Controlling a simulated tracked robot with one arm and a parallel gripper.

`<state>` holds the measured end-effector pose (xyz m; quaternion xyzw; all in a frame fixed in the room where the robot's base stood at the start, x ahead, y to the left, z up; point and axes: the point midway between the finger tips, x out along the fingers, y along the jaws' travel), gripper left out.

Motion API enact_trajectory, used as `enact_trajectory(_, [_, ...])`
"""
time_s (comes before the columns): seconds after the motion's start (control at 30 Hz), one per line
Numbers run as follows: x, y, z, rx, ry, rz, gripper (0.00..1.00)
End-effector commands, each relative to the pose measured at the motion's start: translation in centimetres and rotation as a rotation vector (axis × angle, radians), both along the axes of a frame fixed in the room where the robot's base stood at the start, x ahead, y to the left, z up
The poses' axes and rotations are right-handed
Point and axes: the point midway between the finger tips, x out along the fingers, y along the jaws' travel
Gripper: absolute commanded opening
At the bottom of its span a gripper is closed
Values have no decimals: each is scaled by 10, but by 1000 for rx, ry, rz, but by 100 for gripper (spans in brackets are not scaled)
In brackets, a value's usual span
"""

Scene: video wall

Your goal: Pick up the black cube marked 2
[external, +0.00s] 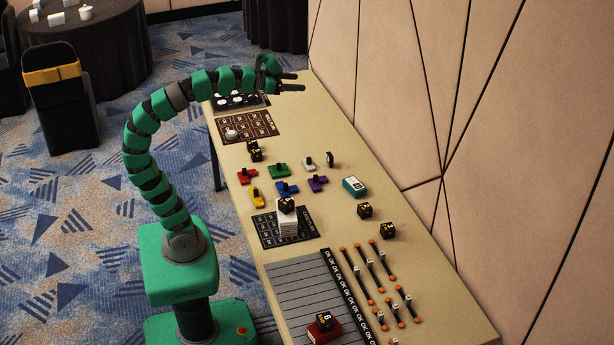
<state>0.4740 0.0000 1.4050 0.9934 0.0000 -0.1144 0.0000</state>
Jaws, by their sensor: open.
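Several black cubes with yellow markings are on the long table. One black cube (365,210) and another black cube (387,231) stand on the bare right side. A third black cube (286,205) sits on a white stack (287,228). More black cube shapes (255,152) are near the far left edge, close together. A black cube that seems marked 6 (323,320) rests on a red block at the near end. I cannot tell which cube is marked 2. My gripper (294,82) is open and empty above the far end of the table, away from all the cubes.
Coloured blocks with black knobs, such as a green one (279,171), lie mid-table. A teal box (354,187) is to their right. Small orange-ended pieces (370,256) lie toward the near right. A panelled wall (420,90) borders the table's right side.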

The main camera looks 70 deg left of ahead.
Motion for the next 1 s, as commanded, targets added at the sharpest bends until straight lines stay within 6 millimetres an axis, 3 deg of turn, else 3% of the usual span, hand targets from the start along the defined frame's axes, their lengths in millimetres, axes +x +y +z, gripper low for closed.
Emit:
enact_trajectory(0.43, [1,0,-1,0,0,0,69])
enact_trajectory(0.57, [19,-2,-16,-4,8,-10,69])
enact_trajectory(0.67, [53,-5,-50,-14,24,-28,69])
enact_trajectory(0.77, [94,-9,-96,-30,36,-46,69])
enact_trajectory(1.0, [174,-18,-226,-61,67,-59,69])
